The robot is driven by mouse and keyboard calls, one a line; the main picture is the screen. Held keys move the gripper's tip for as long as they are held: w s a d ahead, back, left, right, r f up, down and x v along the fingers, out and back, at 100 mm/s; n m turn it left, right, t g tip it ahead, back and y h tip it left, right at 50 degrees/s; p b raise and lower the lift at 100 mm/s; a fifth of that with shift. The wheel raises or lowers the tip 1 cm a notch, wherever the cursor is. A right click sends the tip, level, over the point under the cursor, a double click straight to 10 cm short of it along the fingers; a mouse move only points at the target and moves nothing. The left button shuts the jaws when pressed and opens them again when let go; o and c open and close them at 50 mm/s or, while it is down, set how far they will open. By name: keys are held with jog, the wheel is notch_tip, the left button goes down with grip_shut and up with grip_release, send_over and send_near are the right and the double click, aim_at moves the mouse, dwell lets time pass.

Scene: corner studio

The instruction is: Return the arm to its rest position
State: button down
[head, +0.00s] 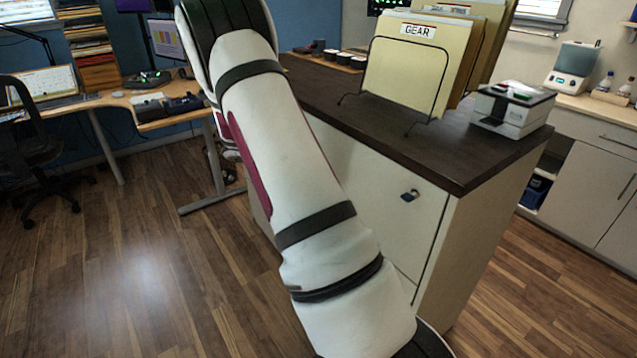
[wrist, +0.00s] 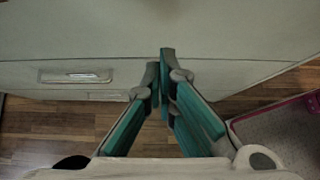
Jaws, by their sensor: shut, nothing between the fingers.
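My arm crosses the middle of the head view, white with black bands, in front of the cabinet. My gripper (wrist: 160,72) shows in the wrist view with its teal-lined fingers together at the tips and nothing between them. It is in front of a pale cabinet front (wrist: 215,30) with a recessed metal handle (wrist: 75,76). Wood floor (wrist: 50,120) shows beneath it. My gripper is not visible in the head view.
The cabinet's dark top (head: 455,150) holds a file rack with a GEAR folder (head: 415,75) and a white box-shaped device (head: 510,110). A desk (head: 110,98) and black chair (head: 35,150) stand at left. The floor (head: 130,270) at front left is clear.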

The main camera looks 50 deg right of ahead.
jog(key=shift+v, duration=2.1)
